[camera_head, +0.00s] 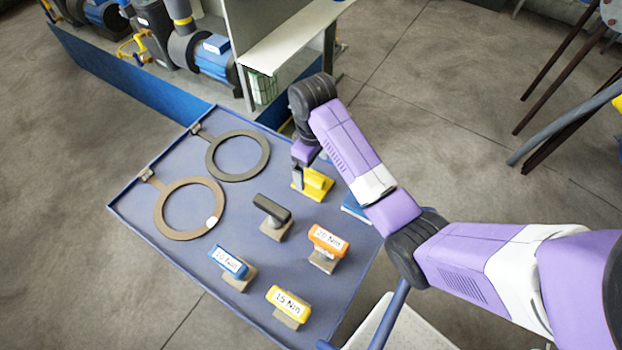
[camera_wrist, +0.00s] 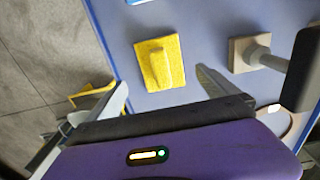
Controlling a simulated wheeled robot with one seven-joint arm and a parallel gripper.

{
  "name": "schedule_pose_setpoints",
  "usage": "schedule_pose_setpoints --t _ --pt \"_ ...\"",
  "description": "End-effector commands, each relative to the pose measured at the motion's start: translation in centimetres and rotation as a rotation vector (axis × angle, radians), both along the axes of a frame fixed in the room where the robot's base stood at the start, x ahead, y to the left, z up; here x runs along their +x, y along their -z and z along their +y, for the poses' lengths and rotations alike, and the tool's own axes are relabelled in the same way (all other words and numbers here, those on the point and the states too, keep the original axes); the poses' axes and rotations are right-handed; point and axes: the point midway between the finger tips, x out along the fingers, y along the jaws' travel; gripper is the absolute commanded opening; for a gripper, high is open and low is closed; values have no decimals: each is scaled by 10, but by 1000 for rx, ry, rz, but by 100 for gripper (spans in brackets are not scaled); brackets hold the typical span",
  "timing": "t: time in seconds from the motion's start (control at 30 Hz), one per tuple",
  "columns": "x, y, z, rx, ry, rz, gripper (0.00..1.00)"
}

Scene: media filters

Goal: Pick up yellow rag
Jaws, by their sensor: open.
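The yellow rag (camera_head: 318,186) lies on the blue tray table (camera_head: 190,262), near its far right side, with a raised ridge along its middle. In the wrist view the rag (camera_wrist: 160,62) shows whole, just beyond my fingers. My gripper (camera_head: 299,180) is over the table at the rag's left side in the head view. In the wrist view my gripper (camera_wrist: 161,80) is open, its two fingers spread apart with nothing between them. I cannot tell the exact height of the fingertips above the table.
A dark-handled tool (camera_head: 271,210) stands near the rag. Orange (camera_head: 327,239), blue (camera_head: 229,262) and yellow (camera_head: 288,302) labelled tools stand nearer the front. Two flat rings (camera_head: 238,156) (camera_head: 189,208) lie at left. A blue item (camera_head: 355,208) is partly hidden behind my arm. Pump equipment (camera_head: 205,55) stands behind.

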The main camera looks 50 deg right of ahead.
Motion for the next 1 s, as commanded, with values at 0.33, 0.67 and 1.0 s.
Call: schedule_pose_setpoints --t 0.33,0.67,1.0 --pt "-5 43 3 0 0 2 98" --pt "-5 48 3 0 -1 1 90" --pt "-4 47 3 0 -1 0 32"
